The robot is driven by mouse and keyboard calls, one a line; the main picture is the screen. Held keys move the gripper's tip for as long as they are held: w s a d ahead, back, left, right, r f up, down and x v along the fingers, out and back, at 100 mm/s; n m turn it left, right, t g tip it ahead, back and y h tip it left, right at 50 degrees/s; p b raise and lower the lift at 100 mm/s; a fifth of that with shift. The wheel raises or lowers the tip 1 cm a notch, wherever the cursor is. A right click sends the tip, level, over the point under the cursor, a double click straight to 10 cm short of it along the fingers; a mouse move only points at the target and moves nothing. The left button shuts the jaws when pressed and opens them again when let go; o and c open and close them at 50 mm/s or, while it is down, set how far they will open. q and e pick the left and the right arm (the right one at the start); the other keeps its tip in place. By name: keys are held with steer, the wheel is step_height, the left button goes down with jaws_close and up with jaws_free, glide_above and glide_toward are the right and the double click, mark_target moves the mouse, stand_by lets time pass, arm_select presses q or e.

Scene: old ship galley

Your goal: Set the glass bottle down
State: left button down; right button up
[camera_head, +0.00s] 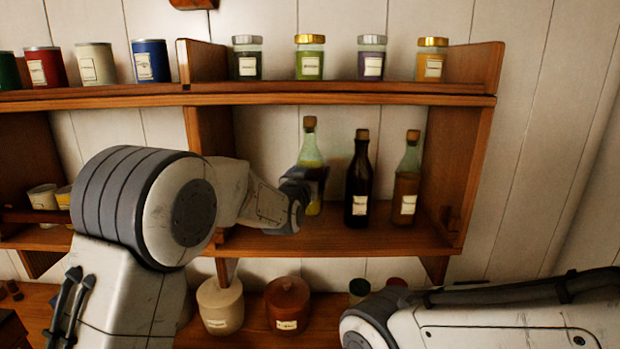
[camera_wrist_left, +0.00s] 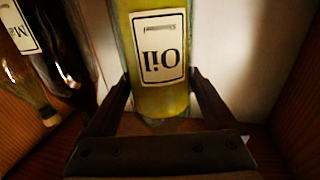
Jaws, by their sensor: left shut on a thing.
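The glass bottle (camera_head: 310,151) is pale green with a cork and stands upright in the middle compartment of the wall shelf (camera_head: 270,243), left of two other bottles. My left gripper (camera_head: 308,184) is shut on its body, coming from the left and front. The left wrist view shows the bottle (camera_wrist_left: 160,97) with yellow-green contents and an upside-down "Oil" label between the two fingers (camera_wrist_left: 159,82). Its base is very close to the shelf board; I cannot tell whether it touches. My right gripper is out of view.
A dark bottle (camera_head: 359,180) and a brown-filled bottle (camera_head: 406,180) stand to the right on the same board. Jars (camera_head: 310,58) and tins (camera_head: 150,62) line the board above. Lidded pots (camera_head: 288,303) stand below. My right arm crosses the lower right.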

arm_select(q)
steer(key=shift+w+f+p, duration=0.2)
steer(key=shift+f+p, duration=0.85)
steer(key=shift+p, duration=0.05)
steer(key=shift+f, duration=0.2)
